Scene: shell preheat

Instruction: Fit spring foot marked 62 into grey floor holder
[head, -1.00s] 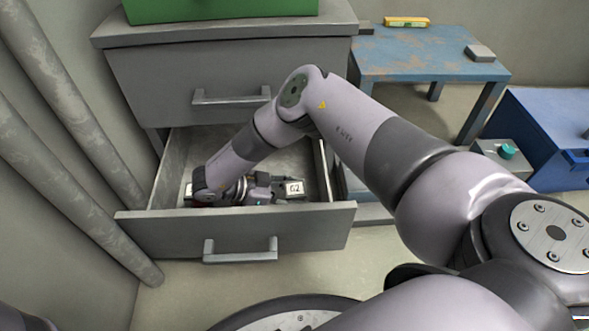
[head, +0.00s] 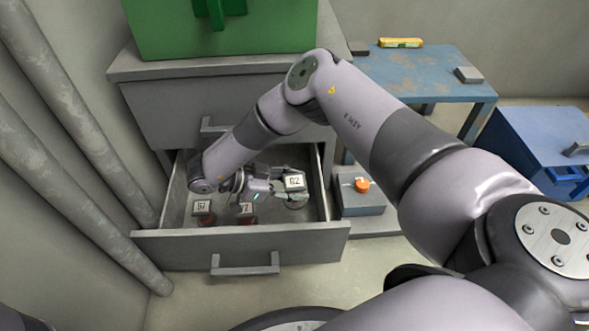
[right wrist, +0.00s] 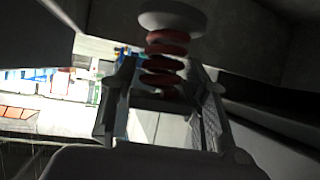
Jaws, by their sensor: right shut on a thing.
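The spring foot marked 62 (head: 294,181) is at my right gripper's fingertips inside the open drawer, label up. My right gripper (head: 280,188) is shut on it, coming from the left. In the right wrist view the foot shows as a red coil (right wrist: 166,60) with a pale round disc, between the two fingers (right wrist: 165,105). A grey block with an orange knob (head: 362,186) stands on the right of the drawer; I cannot tell whether it is the grey floor holder. My left gripper is not in view.
Two other labelled feet, at the left (head: 203,207) and the middle (head: 246,209), stand in the drawer (head: 330,238). Its front and side walls surround my gripper. A green case (head: 265,35) sits on the cabinet. A blue table (head: 420,75) and blue box (head: 540,140) are at right.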

